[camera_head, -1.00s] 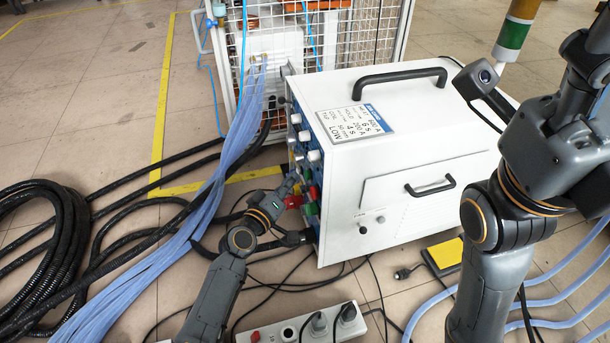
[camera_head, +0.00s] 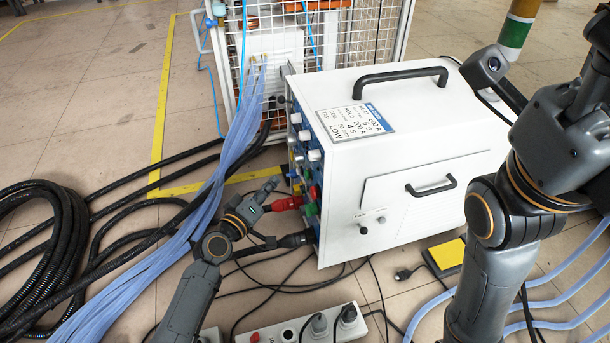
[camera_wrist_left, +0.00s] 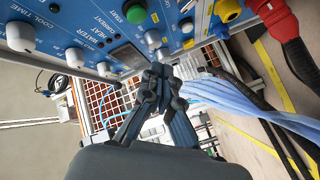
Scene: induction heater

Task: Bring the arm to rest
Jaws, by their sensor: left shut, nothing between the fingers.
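My left arm comes in from the lower left in the head view. Its gripper (camera_head: 270,186) is in front of the control face of the white induction heater (camera_head: 410,165), to the left of the red plug. In the left wrist view the fingers (camera_wrist_left: 162,82) are together with nothing between them, below the blue control panel (camera_wrist_left: 90,25). My right arm (camera_head: 500,220) stands at the right of the head view, in front of the heater's right side. Its gripper is out of the picture.
A red plug (camera_head: 288,203) and a black plug (camera_head: 295,240) sit in the heater's front. Blue hoses (camera_head: 215,200) and coiled black cables (camera_head: 50,230) lie to the left. A power strip (camera_head: 290,332) is at the bottom, a wire cage (camera_head: 370,35) behind.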

